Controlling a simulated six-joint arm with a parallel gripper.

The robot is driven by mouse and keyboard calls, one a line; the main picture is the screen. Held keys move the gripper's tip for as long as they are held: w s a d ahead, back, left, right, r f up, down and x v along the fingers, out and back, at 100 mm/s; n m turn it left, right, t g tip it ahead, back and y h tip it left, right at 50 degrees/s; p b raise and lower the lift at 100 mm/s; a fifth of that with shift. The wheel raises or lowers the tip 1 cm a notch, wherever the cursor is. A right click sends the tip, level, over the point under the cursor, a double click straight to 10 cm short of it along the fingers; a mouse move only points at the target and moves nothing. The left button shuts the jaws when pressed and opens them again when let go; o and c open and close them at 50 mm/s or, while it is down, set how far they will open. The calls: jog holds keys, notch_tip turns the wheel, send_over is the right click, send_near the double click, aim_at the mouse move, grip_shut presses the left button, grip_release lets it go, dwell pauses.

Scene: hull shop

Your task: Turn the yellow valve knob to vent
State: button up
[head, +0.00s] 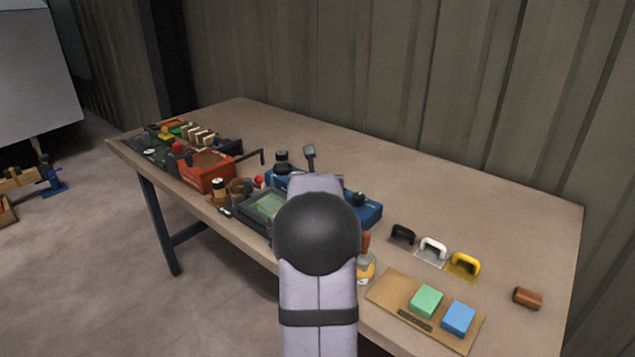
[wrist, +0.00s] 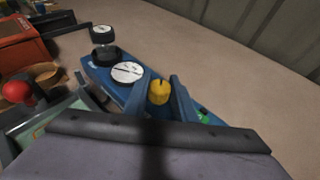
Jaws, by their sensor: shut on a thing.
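The yellow valve knob (wrist: 158,91) stands on a blue panel box (wrist: 98,72) in the wrist view. My gripper (wrist: 159,97) has one finger on each side of the knob and is shut on it. The knob's top shows between the fingertips; its lower part and any position marks around it are hidden. In the head view the blue box (head: 371,214) shows partly behind my arm, which hides the yellow knob and the fingers.
On the box are a round white dial (wrist: 127,72) and a black-based fitting (wrist: 104,40). A red ball knob (wrist: 18,92) and red toolbox (wrist: 22,42) are to the left. Coloured handles (head: 432,248) and a board (head: 392,291) lie right. The table's back right is clear.

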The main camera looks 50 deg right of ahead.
jog(key=o, duration=1)
jog(key=shift+o, duration=0.2)
jog(key=shift+w+a+r+p, duration=0.1)
jog(key=shift+r+p, duration=0.2)
jog(key=shift+p, duration=0.55)
jog(key=m+g+p, duration=0.1)
jog(key=p, duration=0.9)
jog(key=shift+r+h, duration=0.3)
jog(key=p, duration=0.5)
jog(key=shift+m+g+p, duration=0.3)
jog(key=shift+m+g, duration=0.1)
jog(key=shift+f+h+p, duration=0.2)
jog(key=shift+h+p, duration=0.2)
jog(key=shift+p, duration=0.7)
jog(key=shift+m+g+p, duration=0.4)
jog(key=shift+p, duration=0.2)
jog(key=shift+m+g+p, duration=0.3)
jog(key=shift+g+p, duration=0.1)
jog(key=shift+p, duration=0.65)
